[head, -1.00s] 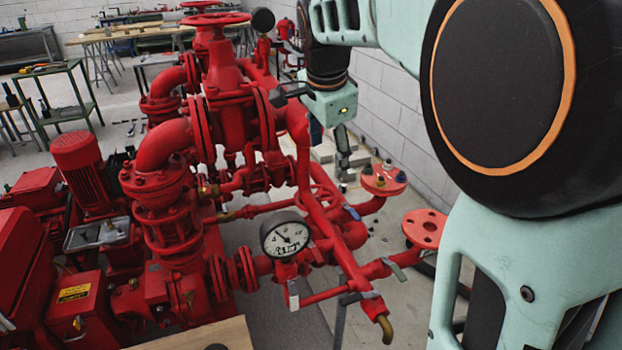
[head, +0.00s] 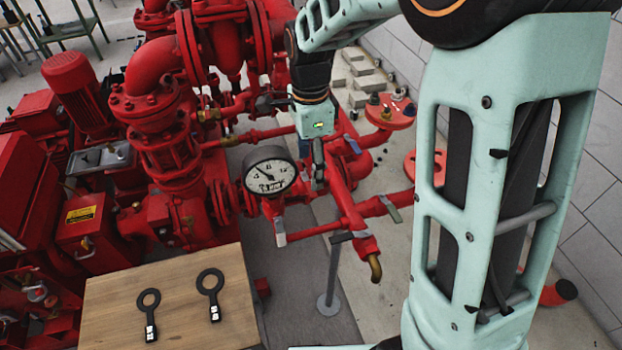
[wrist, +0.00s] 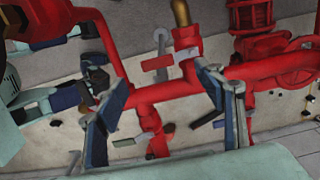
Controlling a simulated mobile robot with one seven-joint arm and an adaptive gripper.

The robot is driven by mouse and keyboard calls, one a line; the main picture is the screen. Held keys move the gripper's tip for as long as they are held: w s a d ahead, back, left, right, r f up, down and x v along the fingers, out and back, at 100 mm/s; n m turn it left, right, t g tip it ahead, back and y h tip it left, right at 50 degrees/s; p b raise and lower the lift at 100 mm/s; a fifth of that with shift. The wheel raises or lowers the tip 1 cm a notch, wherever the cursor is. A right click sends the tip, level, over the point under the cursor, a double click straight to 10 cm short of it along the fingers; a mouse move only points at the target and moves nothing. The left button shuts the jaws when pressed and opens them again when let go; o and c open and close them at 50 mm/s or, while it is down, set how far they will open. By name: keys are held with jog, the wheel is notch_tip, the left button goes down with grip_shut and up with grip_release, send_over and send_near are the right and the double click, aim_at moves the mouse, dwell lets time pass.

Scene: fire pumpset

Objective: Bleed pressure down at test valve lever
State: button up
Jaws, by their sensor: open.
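My gripper (head: 318,172) hangs fingers-down over the red test pipework, just right of the pressure gauge (head: 270,172). In the wrist view its two blue-grey fingers (wrist: 163,85) are spread apart with nothing held between them. Red pipe runs below and between them. The outlet also shows at the top of the wrist view (wrist: 181,12). Other levers show below the gauge (head: 280,232) and on the right branch (head: 391,208). No label tells which is the test valve lever.
A wooden table (head: 175,263) at the front left carries two black ring-ended tools (head: 149,312). Red flanges (head: 389,110) stand right of the pipes. The large red pump (head: 165,150) fills the left. A thin grey stand (head: 329,299) rises from the floor.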

aim_at(310, 180)
notch_tip(310, 180, down, 6)
jog(key=shift+r, duration=0.25)
jog(key=c, duration=1.7)
